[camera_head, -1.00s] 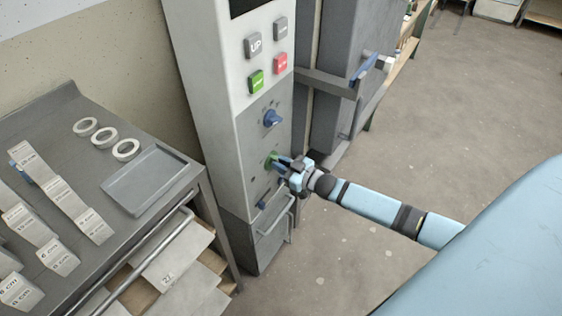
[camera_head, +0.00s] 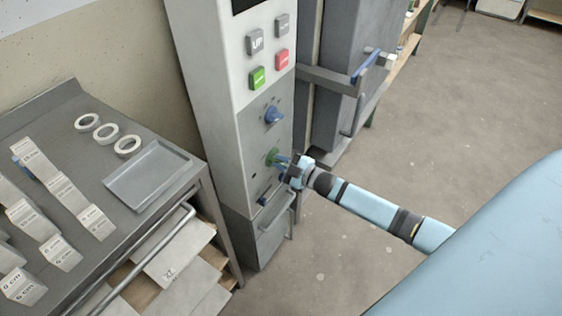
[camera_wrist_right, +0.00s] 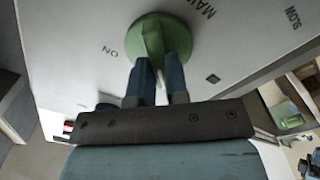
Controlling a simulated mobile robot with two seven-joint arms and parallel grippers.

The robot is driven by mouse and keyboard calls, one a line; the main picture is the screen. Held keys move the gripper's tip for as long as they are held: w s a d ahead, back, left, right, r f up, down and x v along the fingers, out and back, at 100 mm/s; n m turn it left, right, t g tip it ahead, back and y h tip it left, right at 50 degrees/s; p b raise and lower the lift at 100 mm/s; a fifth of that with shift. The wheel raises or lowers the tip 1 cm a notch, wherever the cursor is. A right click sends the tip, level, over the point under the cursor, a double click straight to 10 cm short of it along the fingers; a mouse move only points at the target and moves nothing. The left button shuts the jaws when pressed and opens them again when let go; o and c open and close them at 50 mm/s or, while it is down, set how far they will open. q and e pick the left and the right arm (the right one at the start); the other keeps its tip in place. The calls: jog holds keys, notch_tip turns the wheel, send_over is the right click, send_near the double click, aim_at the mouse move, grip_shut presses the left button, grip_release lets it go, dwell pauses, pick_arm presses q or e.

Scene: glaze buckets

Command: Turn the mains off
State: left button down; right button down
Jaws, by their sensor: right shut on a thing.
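The green mains knob (camera_head: 272,157) is on the front of the tall control panel (camera_head: 222,130), below a blue knob (camera_head: 273,115). In the right wrist view the green knob (camera_wrist_right: 150,40) shows close up, with the lettering "MAI..." and "ON" on the panel face around it. My right gripper (camera_head: 284,162) reaches the knob from the right. In the wrist view its two blue fingers (camera_wrist_right: 162,72) are shut on the knob's raised grip. The fingers hide part of the grip. My left gripper is not in view.
Four push buttons, including a green one (camera_head: 257,78) and a red one (camera_head: 282,60), sit higher on the panel. A grey cabinet with a blue-handled latch (camera_head: 366,66) stands behind. A metal bench (camera_head: 80,190) with a tray is at left. Floor at right is clear.

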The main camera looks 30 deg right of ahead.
dwell(0.4)
jog(key=c, duration=1.2)
grip_release()
jog(key=shift+o, duration=0.4)
jog(key=shift+s, duration=0.1)
jog(key=v, duration=1.3)
jog(key=shift+s+d, duration=0.2)
jog(key=shift+s, duration=0.1)
